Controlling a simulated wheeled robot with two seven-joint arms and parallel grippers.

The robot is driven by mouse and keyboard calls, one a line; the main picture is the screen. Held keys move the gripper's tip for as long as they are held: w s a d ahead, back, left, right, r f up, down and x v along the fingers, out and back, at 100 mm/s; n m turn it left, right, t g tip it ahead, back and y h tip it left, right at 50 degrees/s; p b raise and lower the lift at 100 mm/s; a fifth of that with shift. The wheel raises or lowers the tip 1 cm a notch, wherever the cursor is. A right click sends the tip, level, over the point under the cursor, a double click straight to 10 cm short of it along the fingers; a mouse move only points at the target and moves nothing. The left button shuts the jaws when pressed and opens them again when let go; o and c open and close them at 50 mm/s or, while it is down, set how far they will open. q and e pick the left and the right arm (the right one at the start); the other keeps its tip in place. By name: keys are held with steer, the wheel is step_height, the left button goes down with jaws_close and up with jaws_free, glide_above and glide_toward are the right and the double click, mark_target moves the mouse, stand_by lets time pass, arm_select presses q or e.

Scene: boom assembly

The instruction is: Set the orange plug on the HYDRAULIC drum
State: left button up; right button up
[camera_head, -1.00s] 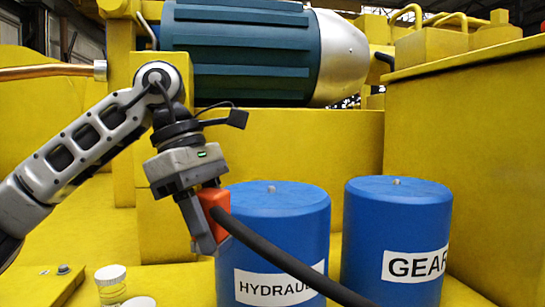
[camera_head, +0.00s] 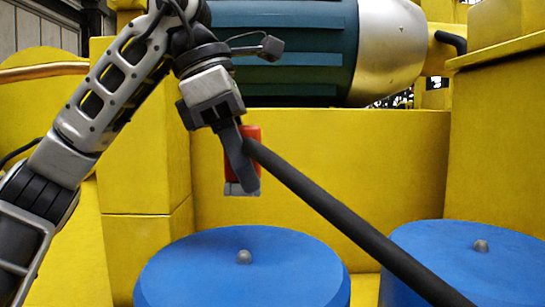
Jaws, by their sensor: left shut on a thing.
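My left gripper (camera_head: 240,165) is shut on the orange plug (camera_head: 251,133), which is partly hidden behind the fingers. A thick black hose (camera_head: 350,223) runs from the plug down to the lower right. The HYDRAULIC drum (camera_head: 205,275) is blue, with a small grey knob on its top, and stands below the gripper. The gripper and plug look clear of the drum top; the exact gap is hard to judge. The drum's label is out of frame now, but it read HYDRAULIC earlier. My right gripper is not in view.
A second blue drum (camera_head: 500,262), labelled GEAR earlier, stands at the right, with the hose crossing in front of it. Yellow machine walls (camera_head: 370,150) rise behind the drums. A dark teal and silver motor (camera_head: 290,40) sits above them.

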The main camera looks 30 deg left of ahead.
arm_select(q)
steer(key=shift+s+f, duration=0.25)
steer(key=shift+f, duration=0.25)
step_height(320, 180, down, 3)
steer(key=shift+s+b, duration=0.15)
steer(key=shift+b, duration=0.7)
steer(key=shift+f+b, duration=0.9)
steer(key=shift+b, duration=0.05)
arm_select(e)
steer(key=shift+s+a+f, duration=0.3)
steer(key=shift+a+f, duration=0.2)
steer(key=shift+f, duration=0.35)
arm_select(q)
steer(key=shift+f, duration=0.2)
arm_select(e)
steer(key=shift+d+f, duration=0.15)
arm_select(q)
steer(key=shift+d+f, duration=0.1)
steer(key=shift+f, duration=0.15)
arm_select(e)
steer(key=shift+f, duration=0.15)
arm_select(q)
steer(key=shift+f, duration=0.15)
